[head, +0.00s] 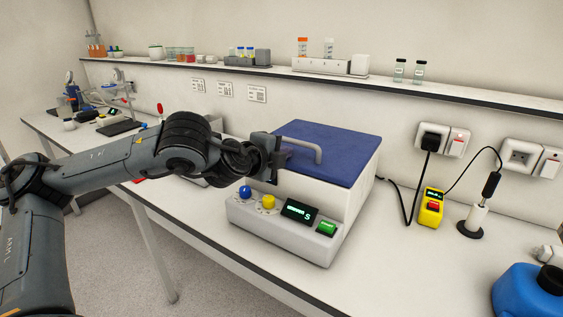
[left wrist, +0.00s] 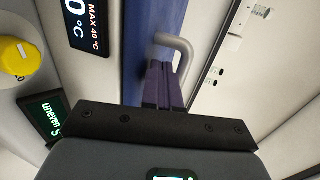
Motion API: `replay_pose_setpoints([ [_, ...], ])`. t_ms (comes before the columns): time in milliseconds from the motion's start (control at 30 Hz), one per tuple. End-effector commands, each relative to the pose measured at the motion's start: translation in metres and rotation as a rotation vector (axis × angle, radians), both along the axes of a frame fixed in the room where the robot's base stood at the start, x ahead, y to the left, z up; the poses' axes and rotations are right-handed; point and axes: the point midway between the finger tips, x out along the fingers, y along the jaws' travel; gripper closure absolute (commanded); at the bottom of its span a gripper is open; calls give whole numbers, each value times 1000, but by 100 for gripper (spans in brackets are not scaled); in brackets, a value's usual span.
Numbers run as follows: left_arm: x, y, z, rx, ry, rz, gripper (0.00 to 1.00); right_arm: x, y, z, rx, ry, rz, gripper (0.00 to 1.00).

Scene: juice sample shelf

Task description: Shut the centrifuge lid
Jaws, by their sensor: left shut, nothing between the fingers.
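The centrifuge (head: 345,205) is a white box on the bench with a sloped front panel. Its blue lid (head: 345,155) lies flat over the top, and I see no clear gap under it; the gripper hides part of the front edge. A grey bar handle (head: 318,152) is on the lid's front. My left gripper (head: 284,155) is shut and empty at the lid's front edge, by the handle's left end. In the left wrist view the fingers (left wrist: 163,85) are together close to the handle (left wrist: 183,50); I cannot tell whether they touch it. My right gripper is out of view.
The front panel has a blue knob (head: 245,192), a yellow knob (head: 268,202) and a green button (head: 327,228). A yellow device (head: 431,207) and a blue container (head: 528,293) stand to the right. A shelf (head: 390,88) with samples runs behind.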

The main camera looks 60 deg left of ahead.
Motion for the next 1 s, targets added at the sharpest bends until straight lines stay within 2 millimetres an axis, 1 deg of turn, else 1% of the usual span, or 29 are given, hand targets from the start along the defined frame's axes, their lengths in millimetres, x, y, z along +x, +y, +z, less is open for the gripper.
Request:
replay_pose_setpoints([
  [33,1,0,-6,2,-8,1,100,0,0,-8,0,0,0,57],
  [100,1,0,-7,5,-15,0,100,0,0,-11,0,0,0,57],
  [333,2,1,-9,10,-21,-1,100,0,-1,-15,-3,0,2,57],
  [767,2,0,-11,9,-12,-1,100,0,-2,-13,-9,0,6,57],
  [867,0,-3,-9,9,-12,-5,100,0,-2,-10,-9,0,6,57],
  [1000,-5,-14,0,11,-16,-18,100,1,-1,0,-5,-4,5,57],
])
